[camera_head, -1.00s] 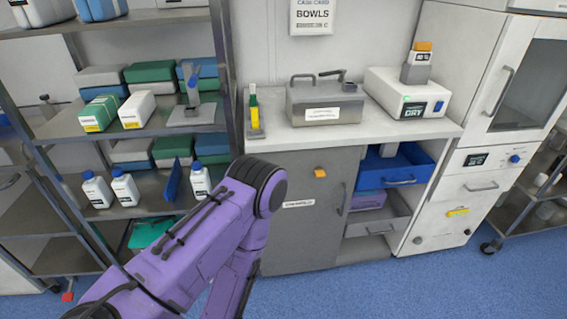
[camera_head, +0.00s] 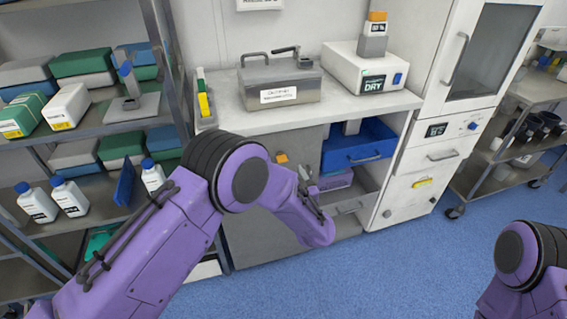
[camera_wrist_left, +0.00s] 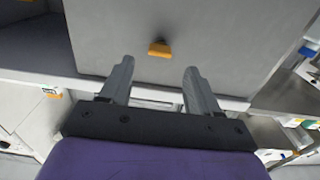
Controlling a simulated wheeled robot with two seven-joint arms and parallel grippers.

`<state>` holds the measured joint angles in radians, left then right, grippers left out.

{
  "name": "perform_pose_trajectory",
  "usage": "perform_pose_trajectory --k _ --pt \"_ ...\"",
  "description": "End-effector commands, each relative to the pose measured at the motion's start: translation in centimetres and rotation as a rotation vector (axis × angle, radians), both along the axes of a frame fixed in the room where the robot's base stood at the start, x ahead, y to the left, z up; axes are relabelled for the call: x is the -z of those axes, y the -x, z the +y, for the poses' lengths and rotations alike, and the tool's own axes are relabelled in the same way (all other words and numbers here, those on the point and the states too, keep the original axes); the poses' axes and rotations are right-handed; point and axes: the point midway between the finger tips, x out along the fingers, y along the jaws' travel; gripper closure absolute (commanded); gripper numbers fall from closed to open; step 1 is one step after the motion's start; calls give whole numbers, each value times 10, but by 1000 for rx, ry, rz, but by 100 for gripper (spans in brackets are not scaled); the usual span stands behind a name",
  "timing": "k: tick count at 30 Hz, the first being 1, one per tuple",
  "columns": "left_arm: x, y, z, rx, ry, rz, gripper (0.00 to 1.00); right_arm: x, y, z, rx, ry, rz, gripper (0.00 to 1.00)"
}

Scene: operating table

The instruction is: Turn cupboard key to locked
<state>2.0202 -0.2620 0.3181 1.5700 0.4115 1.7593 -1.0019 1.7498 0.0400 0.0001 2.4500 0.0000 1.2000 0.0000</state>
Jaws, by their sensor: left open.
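The orange cupboard key (camera_head: 282,158) sits near the top of the grey cupboard door (camera_head: 245,225), under the worktop. In the left wrist view, the key (camera_wrist_left: 160,49) shows as a small orange bar lying almost level across the picture on the grey door (camera_wrist_left: 225,30). My left gripper (camera_wrist_left: 157,68) is open and empty. Its two fingers point toward the door, with the key ahead of the gap between them and apart from both. My right gripper is out of view.
A metal box (camera_head: 280,88) and a white device (camera_head: 365,72) stand on the worktop (camera_head: 235,117). A blue drawer (camera_head: 358,145) is beside the door at right. Shelving (camera_head: 100,120) stands at left. Blue floor (camera_head: 400,270) is clear in front.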

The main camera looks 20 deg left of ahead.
Motion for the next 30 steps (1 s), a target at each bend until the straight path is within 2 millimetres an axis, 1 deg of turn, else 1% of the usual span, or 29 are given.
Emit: perform_pose_trajectory --k 1,3,6,9,12,18,19,20,21,24,30 --pt "0 -9 8 -4 1 0 38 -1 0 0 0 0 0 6" --pt "0 -23 16 -2 1 0 38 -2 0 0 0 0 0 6" --pt "0 -37 26 -1 1 0 38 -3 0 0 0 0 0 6" --pt "1 -47 31 2 1 2 38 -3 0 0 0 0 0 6" --pt "1 -51 34 3 -1 3 38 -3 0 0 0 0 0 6" --pt "1 -51 35 4 -1 2 38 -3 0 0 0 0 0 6" --pt "1 -51 35 4 -1 2 42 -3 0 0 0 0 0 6" --pt "1 -51 35 4 -1 2 51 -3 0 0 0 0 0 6" --pt "1 -51 35 4 -1 2 64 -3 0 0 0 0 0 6" --pt "1 -51 35 4 -1 3 94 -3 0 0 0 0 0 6" --pt "1 -51 34 4 4 -1 94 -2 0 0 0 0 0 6"
